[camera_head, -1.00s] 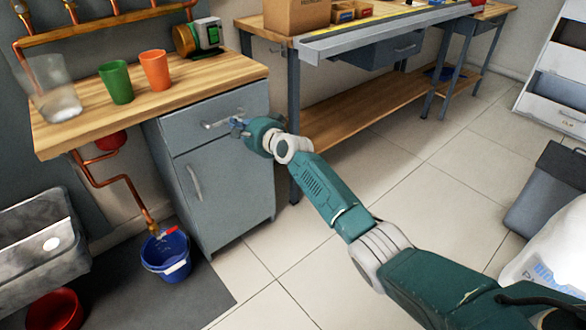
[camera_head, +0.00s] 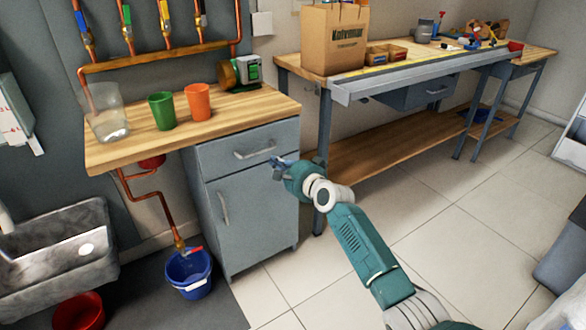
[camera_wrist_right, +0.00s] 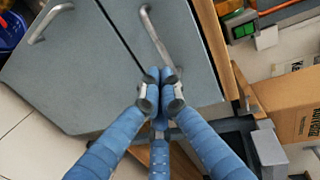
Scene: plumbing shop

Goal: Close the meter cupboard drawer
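The grey meter cupboard (camera_head: 262,225) stands under a wooden worktop, with its drawer (camera_head: 222,156) above a door. The drawer front looks about flush with the door, and I see no clear gap around it. Its bar handle (camera_head: 255,152) also shows in the right wrist view (camera_wrist_right: 152,28). My right gripper (camera_head: 276,163) is at the drawer front, just below the right end of the handle. In the right wrist view its blue fingers (camera_wrist_right: 160,82) are together at the tips, with nothing between them.
Cups (camera_head: 161,111) and a clear container (camera_head: 107,115) stand on the worktop (camera_head: 240,113). A blue bucket (camera_head: 188,275) and a grey sink (camera_head: 55,250) are left of the cupboard. A workbench (camera_head: 400,75) stands to the right. The tiled floor (camera_head: 450,240) is open.

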